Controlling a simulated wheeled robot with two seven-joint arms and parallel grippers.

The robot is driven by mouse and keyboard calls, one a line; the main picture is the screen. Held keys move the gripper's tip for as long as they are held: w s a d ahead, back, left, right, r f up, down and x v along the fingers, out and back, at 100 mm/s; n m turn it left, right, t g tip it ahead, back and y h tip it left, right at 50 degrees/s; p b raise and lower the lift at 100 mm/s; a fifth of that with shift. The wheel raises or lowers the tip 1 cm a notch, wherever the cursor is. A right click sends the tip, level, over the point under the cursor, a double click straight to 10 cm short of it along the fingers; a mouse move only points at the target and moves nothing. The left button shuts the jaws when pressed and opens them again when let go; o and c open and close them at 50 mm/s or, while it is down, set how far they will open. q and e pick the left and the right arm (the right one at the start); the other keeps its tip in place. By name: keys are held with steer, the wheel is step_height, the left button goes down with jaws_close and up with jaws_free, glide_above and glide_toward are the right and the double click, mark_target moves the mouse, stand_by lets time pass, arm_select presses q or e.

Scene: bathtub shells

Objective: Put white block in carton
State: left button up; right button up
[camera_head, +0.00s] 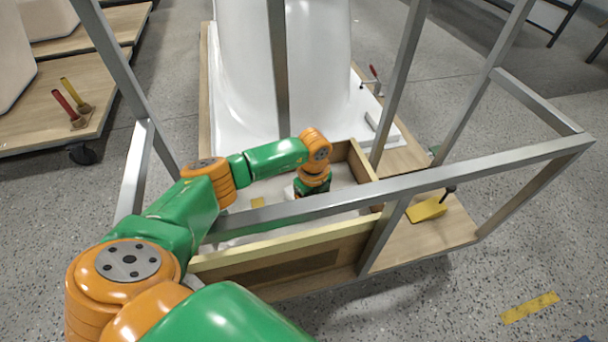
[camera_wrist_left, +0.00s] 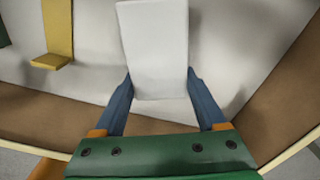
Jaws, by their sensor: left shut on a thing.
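My left gripper (camera_head: 299,190) reaches down inside the metal frame, over an open-topped, brown-walled box. In the left wrist view its two blue fingers (camera_wrist_left: 160,82) are shut on a white block (camera_wrist_left: 155,40), one on each side. A small white patch beside the gripper in the head view may be the block. The box (camera_head: 280,260) has a pale rim and a white interior; I cannot tell whether it is the carton. Its brown wall also shows in the left wrist view (camera_wrist_left: 285,90). Whether the block touches the box's inside surface is unclear. My right gripper is not in view.
A grey metal frame (camera_head: 420,182) surrounds the box, with bars close to my left arm. A yellow piece (camera_wrist_left: 60,35) lies left of the block. A white shell (camera_head: 240,70) stands behind. A yellow tool (camera_head: 428,208) lies on the wood at right.

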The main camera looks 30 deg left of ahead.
arm_select(q)
steer(key=shift+d, duration=0.15)
steer(key=o, duration=1.4)
steer(key=shift+f, duration=0.1)
step_height(320, 180, up, 12)
steer(key=p, duration=0.4)
steer(key=shift+r, duration=0.2)
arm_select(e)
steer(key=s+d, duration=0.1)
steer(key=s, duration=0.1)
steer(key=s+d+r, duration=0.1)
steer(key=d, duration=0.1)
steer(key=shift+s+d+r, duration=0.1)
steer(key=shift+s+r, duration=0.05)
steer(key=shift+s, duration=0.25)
